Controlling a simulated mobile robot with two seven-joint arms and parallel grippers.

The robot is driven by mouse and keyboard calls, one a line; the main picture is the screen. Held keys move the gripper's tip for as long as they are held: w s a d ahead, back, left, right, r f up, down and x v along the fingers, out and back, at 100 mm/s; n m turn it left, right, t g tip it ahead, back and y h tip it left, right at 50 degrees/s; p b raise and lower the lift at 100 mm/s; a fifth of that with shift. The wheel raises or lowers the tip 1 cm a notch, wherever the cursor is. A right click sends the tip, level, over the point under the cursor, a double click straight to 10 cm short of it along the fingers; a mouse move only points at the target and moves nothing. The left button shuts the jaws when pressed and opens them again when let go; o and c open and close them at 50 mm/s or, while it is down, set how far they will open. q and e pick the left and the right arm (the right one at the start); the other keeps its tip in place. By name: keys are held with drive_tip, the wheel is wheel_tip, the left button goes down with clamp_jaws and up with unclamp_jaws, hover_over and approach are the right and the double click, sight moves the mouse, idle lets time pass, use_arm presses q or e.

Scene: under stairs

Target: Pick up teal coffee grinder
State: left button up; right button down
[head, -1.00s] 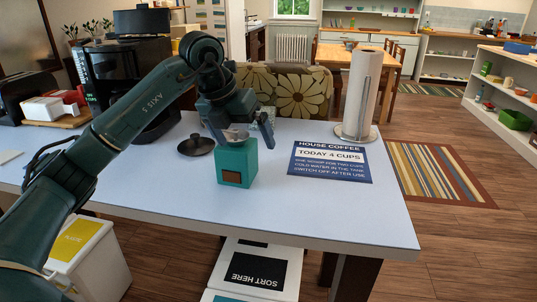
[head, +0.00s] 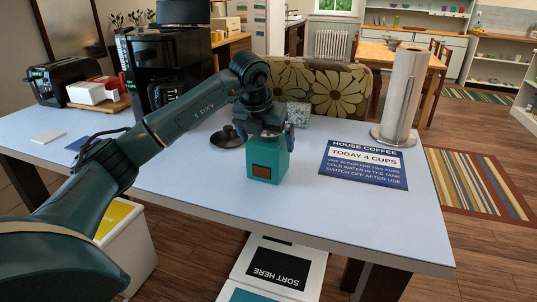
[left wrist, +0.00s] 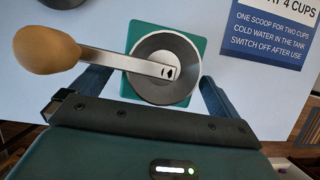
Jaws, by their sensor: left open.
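The teal coffee grinder (head: 268,162) stands upright on the pale blue table, a box with a small brown panel on its front. In the left wrist view I look down on the grinder (left wrist: 198,30), with its round grey metal top, a crank arm and a tan wooden knob (left wrist: 46,49) pointing left. My left gripper (head: 268,130) is over the grinder's top, pointing down. In the wrist view its fingers (left wrist: 155,90) are open, one on each side of the grinder's near part. I cannot tell whether they touch it. My right gripper does not show.
A blue "House Coffee" sign (head: 363,164) lies right of the grinder, with a paper towel roll (head: 401,95) behind it. A dark lid-like object (head: 227,137) is left of the gripper. A speckled block (head: 298,114) stands behind. A black coffee machine (head: 175,65) stands at the back left.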

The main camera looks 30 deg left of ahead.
use_arm(q)
drive_tip(key=shift+x, duration=1.35)
drive_tip(key=shift+c, duration=0.6)
drive_tip(key=shift+r, duration=0.1)
drive_tip(key=c, duration=1.2)
drive_tip(key=shift+o, duration=0.2)
wheel_tip(320, 180, up, 10)
drive_tip(key=o, duration=0.7)
drive_tip(key=c, duration=1)
